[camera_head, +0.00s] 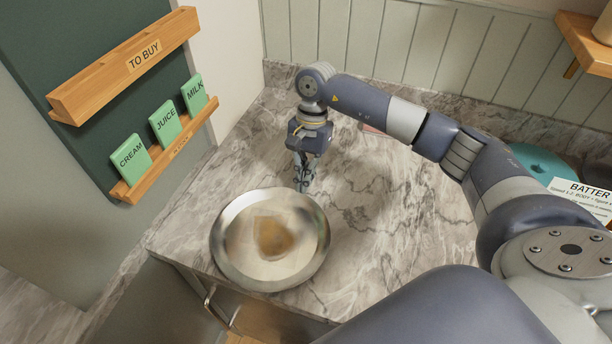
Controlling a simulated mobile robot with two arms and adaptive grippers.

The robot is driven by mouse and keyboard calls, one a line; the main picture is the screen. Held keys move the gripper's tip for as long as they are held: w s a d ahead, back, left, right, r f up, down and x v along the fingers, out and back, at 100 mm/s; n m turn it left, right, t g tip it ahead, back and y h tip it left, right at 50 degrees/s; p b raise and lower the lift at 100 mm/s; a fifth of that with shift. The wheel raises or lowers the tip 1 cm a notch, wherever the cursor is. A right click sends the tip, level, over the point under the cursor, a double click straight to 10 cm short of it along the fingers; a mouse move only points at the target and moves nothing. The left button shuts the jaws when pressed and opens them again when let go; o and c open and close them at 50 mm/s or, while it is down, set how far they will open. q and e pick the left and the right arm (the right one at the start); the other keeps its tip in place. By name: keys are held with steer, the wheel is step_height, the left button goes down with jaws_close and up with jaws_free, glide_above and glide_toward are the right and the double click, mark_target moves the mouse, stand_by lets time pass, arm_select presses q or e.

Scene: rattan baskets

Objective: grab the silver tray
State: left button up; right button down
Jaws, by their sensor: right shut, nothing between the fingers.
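The silver tray (232,262) is round and shiny, with a raised rim and a blurred brownish patch in its middle. It lies at the front left of the marble counter, close to the front edge. My right gripper (303,186) points down just behind the tray's far right rim. Its fingers are shut and hold nothing. I cannot tell whether the fingertips touch the rim. My left gripper is not in view.
The marble counter (385,240) is clear right of the tray. A green board with a wooden "TO BUY" rack (130,65) and green cards (165,124) stands at left. A teal round thing (540,162) and a "BATTER" card (583,194) are at right, partly behind my arm.

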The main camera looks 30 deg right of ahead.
mark_target(296, 202)
steer(key=s+a+b, duration=0.1)
steer(key=s+a, duration=0.1)
steer(key=shift+s+a+f+b, duration=0.15)
steer(key=shift+a+f+b, duration=0.05)
steer(key=shift+a+b, duration=0.2)
steer(key=shift+s+a+r, duration=0.1)
steer(key=shift+s+a, duration=0.2)
steer(key=shift+a, duration=0.05)
steer(key=shift+r, duration=0.1)
